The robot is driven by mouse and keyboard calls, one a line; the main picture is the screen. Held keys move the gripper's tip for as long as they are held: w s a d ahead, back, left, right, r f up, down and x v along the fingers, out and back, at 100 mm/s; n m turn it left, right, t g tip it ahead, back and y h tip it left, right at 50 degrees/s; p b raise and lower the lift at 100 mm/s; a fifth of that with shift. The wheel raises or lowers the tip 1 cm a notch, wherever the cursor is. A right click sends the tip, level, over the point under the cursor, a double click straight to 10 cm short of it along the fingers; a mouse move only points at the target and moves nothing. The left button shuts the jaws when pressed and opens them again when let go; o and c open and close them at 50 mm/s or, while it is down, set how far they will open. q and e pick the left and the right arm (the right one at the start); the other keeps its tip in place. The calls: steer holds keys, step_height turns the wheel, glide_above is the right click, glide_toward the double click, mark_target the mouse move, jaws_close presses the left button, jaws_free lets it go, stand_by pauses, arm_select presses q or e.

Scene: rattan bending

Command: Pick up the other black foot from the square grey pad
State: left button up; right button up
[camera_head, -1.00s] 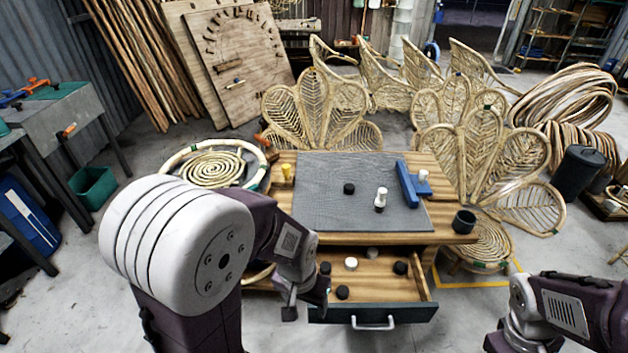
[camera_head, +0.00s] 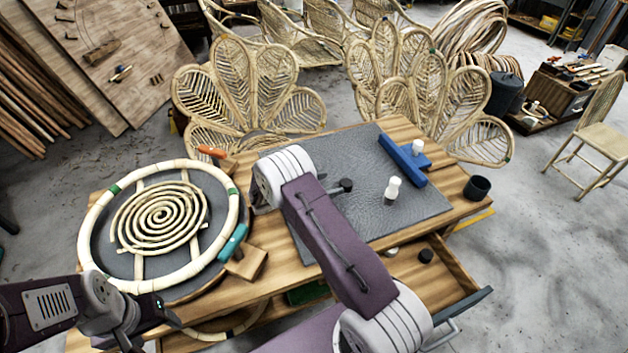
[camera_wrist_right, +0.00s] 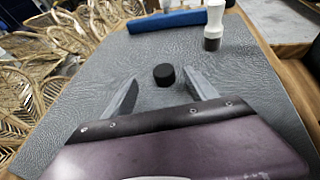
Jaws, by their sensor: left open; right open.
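The black foot (camera_head: 346,185) is on the square grey pad (camera_head: 418,203). In the right wrist view the black foot (camera_wrist_right: 164,75) is a short dark disc on the pad (camera_wrist_right: 95,85). My right gripper (camera_wrist_right: 160,86) is open, with a finger on either side of the foot and a gap to each. In the head view my right arm crosses the pad and mostly hides this gripper. A white peg with a dark lower end (camera_head: 393,189) stands upright nearby on the pad. My left gripper (camera_head: 128,338) is open and empty at the lower left.
A blue block (camera_head: 402,160) and a white piece (camera_head: 417,147) are at the pad's right edge. A dark cup (camera_head: 477,188) stands at the table's right corner. A rattan spiral in a ring (camera_head: 160,217) lies left. The open drawer holds a black piece (camera_head: 426,256).

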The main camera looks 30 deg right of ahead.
mark_target(346, 183)
steer(key=shift+s+f, duration=0.45)
steer(key=shift+f, duration=0.1)
steer(key=shift+s+d+r, duration=0.1)
steer(key=shift+s+d, duration=0.05)
steer(key=shift+d, duration=0.3)
steer(key=x, duration=0.8)
steer(key=shift+w+d+f, duration=0.15)
steer(key=shift+w+f, duration=0.25)
steer(key=shift+w, duration=0.05)
steer(key=c, duration=1.4)
steer(key=shift+r, duration=0.15)
step_height(346, 183, up, 10)
steer(key=shift+f+p, duration=0.1)
steer(key=shift+p, duration=0.3)
